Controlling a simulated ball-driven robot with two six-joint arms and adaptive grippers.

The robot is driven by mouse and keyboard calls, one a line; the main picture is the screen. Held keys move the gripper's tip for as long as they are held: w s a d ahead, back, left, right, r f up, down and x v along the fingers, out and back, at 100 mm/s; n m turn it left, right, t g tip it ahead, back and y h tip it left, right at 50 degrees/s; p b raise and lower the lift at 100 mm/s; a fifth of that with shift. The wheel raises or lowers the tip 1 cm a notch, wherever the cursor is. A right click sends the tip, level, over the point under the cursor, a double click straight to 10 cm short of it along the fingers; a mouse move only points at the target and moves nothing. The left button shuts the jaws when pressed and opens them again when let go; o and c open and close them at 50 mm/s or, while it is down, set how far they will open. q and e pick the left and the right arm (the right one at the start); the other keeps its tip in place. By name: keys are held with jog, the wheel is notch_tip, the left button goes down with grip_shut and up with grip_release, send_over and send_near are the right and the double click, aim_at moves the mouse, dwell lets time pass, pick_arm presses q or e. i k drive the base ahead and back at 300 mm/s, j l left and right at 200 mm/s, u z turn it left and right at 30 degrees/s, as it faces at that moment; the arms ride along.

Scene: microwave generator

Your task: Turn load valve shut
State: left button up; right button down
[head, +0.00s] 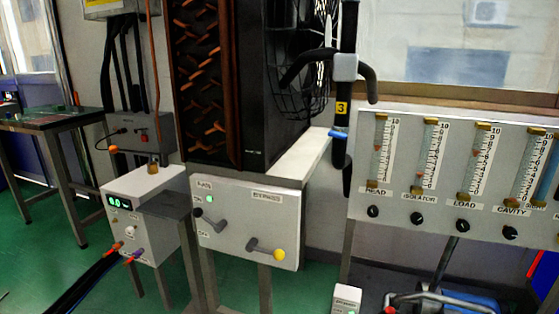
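The grey flow panel (400,222) on the right carries several flow meters over black knobs. The knob (463,226) under the label LOAD is a small round black one. Its flow tube (470,160) stands above it. A white valve box (235,193) in the middle has two levers. Its left lever (215,222) is dark and slants down to the right, under a small, blurred label that may read LOAD. Its right lever (262,248), under BYPASS, ends in a yellow ball. I cannot tell which control is the load valve. Neither of my grippers is in view.
A tall black cabinet (270,100) stands behind the valve box. A black hanging fixture (342,110) marked 3 is between it and the panel. A white box (128,210) with a green display has cables (90,285). Green floor (50,240) is open at lower left.

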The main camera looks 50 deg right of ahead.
aim_at(462, 226)
jog(key=z, duration=2.7)
